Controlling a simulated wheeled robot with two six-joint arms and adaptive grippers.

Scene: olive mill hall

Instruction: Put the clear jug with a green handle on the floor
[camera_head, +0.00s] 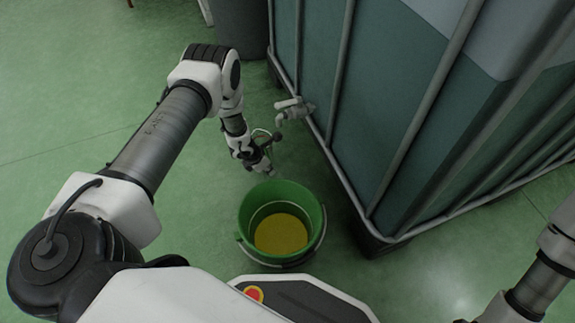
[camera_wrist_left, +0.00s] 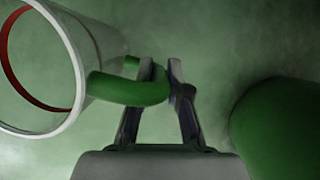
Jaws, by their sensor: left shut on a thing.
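The clear jug (camera_wrist_left: 72,50) shows at the left of the left wrist view, with its open mouth facing left and a red edge inside it. Its green handle (camera_wrist_left: 130,88) sticks out to the right. My left gripper (camera_wrist_left: 160,68) is shut on that handle. In the head view my left gripper (camera_head: 266,168) points down just behind the green bucket. The jug is hard to make out there, and I cannot tell whether it touches the floor (camera_head: 90,115). My right gripper is out of view.
A green bucket (camera_head: 246,215) with yellow liquid stands on the floor close in front of my left gripper; its side also shows in the left wrist view (camera_wrist_left: 285,130). A large caged tank (camera_head: 385,110) with a tap (camera_head: 292,109) stands to the right. Open floor lies left.

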